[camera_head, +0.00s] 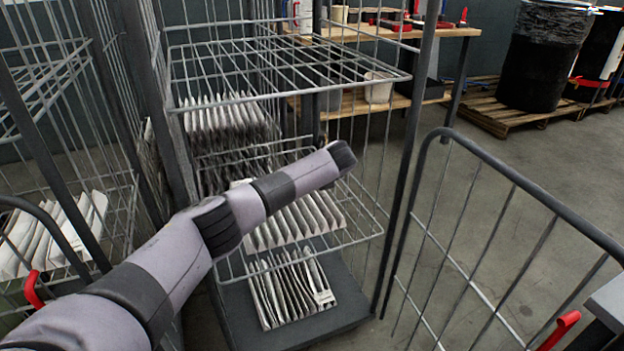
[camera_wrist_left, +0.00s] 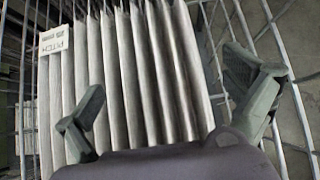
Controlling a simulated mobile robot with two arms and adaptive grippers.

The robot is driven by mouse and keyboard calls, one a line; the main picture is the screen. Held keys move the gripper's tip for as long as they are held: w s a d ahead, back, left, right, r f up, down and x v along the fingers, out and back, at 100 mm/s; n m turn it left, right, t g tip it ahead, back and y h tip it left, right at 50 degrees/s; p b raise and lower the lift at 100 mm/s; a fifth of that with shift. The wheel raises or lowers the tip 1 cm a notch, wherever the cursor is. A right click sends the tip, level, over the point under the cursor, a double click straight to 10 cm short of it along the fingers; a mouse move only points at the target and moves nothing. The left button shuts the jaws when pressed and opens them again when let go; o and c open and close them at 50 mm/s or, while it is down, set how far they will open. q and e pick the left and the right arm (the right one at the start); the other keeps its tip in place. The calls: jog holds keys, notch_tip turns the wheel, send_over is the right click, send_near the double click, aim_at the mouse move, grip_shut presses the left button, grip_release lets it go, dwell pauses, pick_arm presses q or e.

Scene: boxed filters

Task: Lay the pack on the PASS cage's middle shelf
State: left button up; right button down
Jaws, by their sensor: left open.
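A white pleated pack (camera_head: 310,213) lies on the middle wire shelf (camera_head: 350,238) of the cage in front of me, partly hidden behind my left arm. My left arm reaches into this cage, and its gripper is hidden behind the wrist in the head view. In the left wrist view my left gripper (camera_wrist_left: 160,92) is open, its fingers apart over a white pleated pack (camera_wrist_left: 135,70) with a small printed label. I cannot tell whether the fingers touch it. No PASS sign is readable. My right gripper is out of view.
Another pleated pack (camera_head: 290,290) lies on the cage's bottom deck (camera_head: 250,330). The empty upper shelf (camera_head: 285,68) is above my arm. The cage's door (camera_head: 480,225) swings out at right. A second cage at left holds more packs (camera_head: 60,235). A workbench (camera_head: 395,35) stands behind.

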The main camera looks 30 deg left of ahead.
pick_arm(q)
jog(key=v, duration=1.2)
